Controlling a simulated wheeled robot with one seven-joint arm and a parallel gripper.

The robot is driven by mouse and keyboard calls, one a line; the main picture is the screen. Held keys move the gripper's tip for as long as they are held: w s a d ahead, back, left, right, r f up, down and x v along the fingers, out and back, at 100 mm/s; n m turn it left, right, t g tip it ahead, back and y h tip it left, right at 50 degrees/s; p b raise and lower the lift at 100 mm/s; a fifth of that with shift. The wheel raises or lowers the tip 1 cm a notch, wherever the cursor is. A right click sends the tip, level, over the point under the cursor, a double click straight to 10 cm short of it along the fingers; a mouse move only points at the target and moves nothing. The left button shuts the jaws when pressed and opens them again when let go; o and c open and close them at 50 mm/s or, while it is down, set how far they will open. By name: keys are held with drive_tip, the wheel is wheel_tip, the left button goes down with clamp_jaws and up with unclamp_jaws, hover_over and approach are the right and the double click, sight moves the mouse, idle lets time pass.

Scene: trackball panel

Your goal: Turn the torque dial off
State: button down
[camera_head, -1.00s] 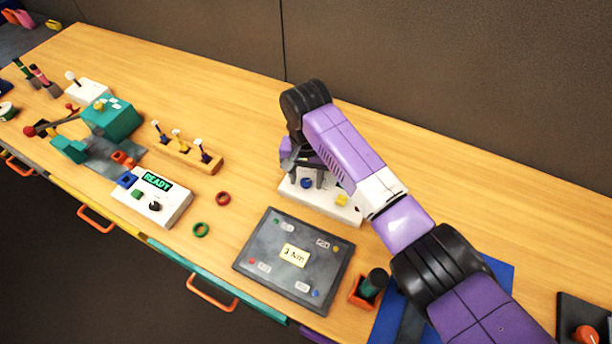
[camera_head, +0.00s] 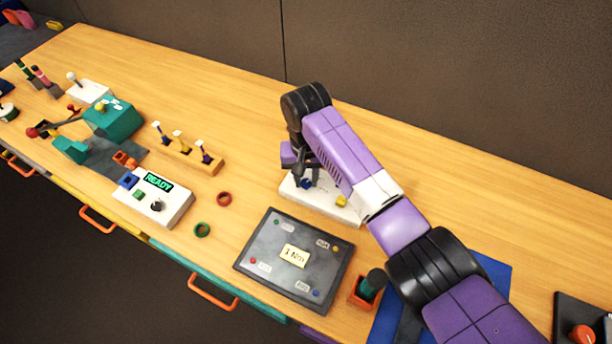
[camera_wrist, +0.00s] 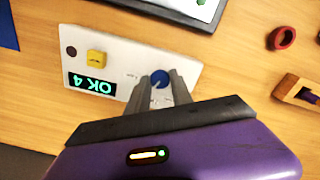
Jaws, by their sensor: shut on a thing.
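The torque dial is a round blue knob (camera_wrist: 159,78) with a light pointer mark on a white panel (camera_wrist: 125,55). The panel also has a yellow button (camera_wrist: 96,58) and a green display (camera_wrist: 92,83) reading "OK 4", upside down in the wrist view. My gripper (camera_wrist: 161,80) is shut on the dial, one finger on each side. The small labels beside the dial are partly covered and too small to read. In the head view my gripper (camera_head: 306,182) is over the left part of the white panel (camera_head: 325,206); my arm hides much of the panel.
A dark tray (camera_head: 262,268) lies in front of the panel. A red ring (camera_head: 224,199) and a green ring (camera_head: 202,230) lie to the left. Bare table is behind the panel.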

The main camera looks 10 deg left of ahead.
drive_tip(key=n+p, duration=0.1)
drive_tip(key=n, duration=0.4)
drive_tip(key=shift+n, duration=0.3)
drive_tip(key=n, duration=1)
drive_tip(key=shift+w+n, duration=0.1)
drive_tip(key=shift+n, duration=2.6)
drive_tip(key=c, duration=1.1)
unclamp_jaws()
drive_tip(key=shift+c, duration=0.2)
